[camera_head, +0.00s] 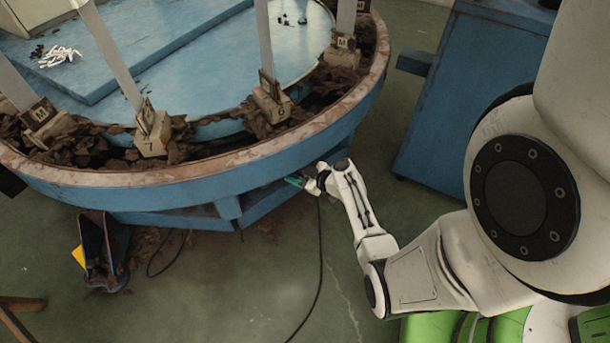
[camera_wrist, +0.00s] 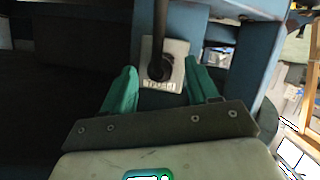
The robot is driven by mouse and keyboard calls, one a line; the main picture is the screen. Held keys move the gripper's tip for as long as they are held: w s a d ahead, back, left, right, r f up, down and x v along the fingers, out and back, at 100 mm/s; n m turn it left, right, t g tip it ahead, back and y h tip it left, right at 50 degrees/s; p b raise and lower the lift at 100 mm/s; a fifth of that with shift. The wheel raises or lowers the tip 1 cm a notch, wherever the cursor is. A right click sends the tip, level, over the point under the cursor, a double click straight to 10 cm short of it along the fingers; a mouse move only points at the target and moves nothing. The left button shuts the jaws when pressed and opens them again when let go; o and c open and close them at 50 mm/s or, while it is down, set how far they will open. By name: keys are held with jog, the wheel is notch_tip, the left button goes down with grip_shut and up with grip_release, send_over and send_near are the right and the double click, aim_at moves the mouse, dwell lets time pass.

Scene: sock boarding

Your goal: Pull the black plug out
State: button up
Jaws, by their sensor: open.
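The black plug (camera_wrist: 159,68) sits at a pale grey socket plate (camera_wrist: 178,50) with a partly legible label in the wrist view. Its black cable (camera_wrist: 160,18) runs to the top edge of that view. My gripper (camera_wrist: 160,70) is open, with one green finger on each side of the plug and visible gaps between. In the head view my gripper (camera_head: 295,181) is at the blue rim of the round machine. The plug and socket are hidden there. A black cable (camera_head: 320,250) hangs below my gripper to the floor.
The round blue machine (camera_head: 230,190) has a rusty rim and clumps of brown material. A blue cabinet (camera_head: 465,95) stands at right. A blue bin (camera_head: 105,250) with something yellow is on the floor at lower left. The green floor between is mostly clear.

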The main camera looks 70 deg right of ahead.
jog(key=shift+w+d+f, duration=0.1)
jog(key=shift+w, duration=0.15)
grip_shut()
jog(key=shift+s, duration=0.45)
dwell(0.3)
jog(key=shift+s+a, duration=0.2)
jog(key=shift+s, duration=0.15)
jog(key=shift+s+a, duration=0.1)
jog(key=shift+s, duration=0.25)
jog(key=shift+s+a+b, duration=0.25)
jog(key=shift+s+b, duration=0.3)
jog(key=shift+s, duration=0.6)
jog(key=s+a+b, duration=0.2)
jog(key=s, duration=0.7)
jog(key=s+a+b, duration=0.2)
jog(key=s, duration=0.8)
jog(key=shift+s+a+b, duration=0.15)
jog(key=shift+a+b, duration=0.2)
jog(key=shift+b, duration=0.05)
